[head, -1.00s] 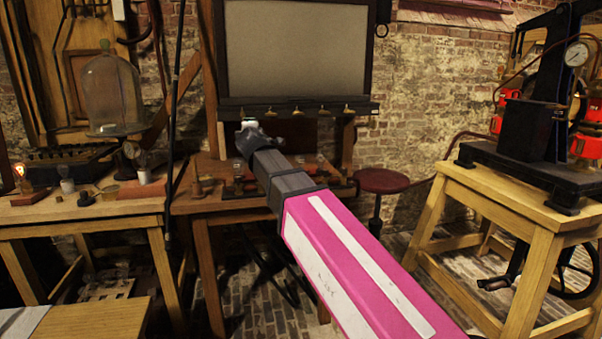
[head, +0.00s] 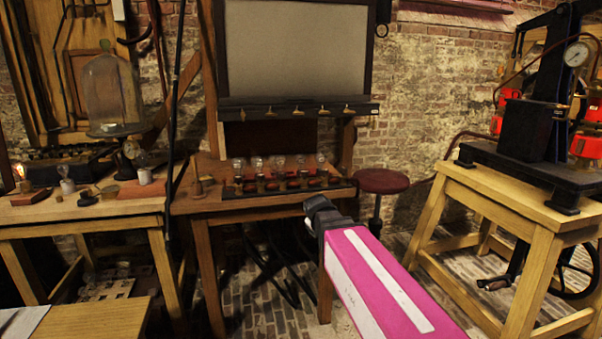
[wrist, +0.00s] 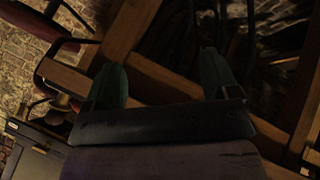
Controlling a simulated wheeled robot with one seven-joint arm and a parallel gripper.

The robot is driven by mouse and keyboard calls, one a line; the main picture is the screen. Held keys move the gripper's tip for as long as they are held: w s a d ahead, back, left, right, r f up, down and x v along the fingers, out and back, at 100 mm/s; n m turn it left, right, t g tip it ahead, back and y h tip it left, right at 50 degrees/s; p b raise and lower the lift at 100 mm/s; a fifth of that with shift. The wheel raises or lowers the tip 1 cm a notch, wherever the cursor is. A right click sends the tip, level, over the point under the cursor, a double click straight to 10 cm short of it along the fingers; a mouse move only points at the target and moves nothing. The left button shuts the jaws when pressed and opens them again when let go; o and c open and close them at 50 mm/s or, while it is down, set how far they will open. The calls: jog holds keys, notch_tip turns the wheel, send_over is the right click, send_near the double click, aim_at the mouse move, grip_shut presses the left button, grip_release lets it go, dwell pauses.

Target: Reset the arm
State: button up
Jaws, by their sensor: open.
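My arm, with a pink and white link, reaches up from the lower right in the head view. Its dark end is drawn back in front of the middle table, and my gripper's fingers cannot be made out there. In the wrist view my gripper (wrist: 168,85) shows two dark green fingers set well apart. Nothing is between them. Beyond the fingers are wooden table beams (wrist: 150,75) and dark floor.
The middle table (head: 240,207) bears a rack of several bulbs (head: 280,180). A red stool (head: 383,181) stands to its right. A wooden stand (head: 470,190) with a black press is at the right. A glass bell jar (head: 108,95) stands at the left.

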jog(key=s+d+f+m+g+y, duration=0.1)
jog(key=s+d+f+m+g, duration=0.3)
jog(key=s+f, duration=0.4)
jog(key=s+d+f+m+g, duration=0.4)
jog(key=s+d+f, duration=0.3)
jog(key=s+f, duration=0.2)
jog(key=shift+s+d+f+y, duration=0.3)
jog(key=shift+s+y, duration=0.1)
jog(key=shift+s, duration=0.05)
dwell(0.6)
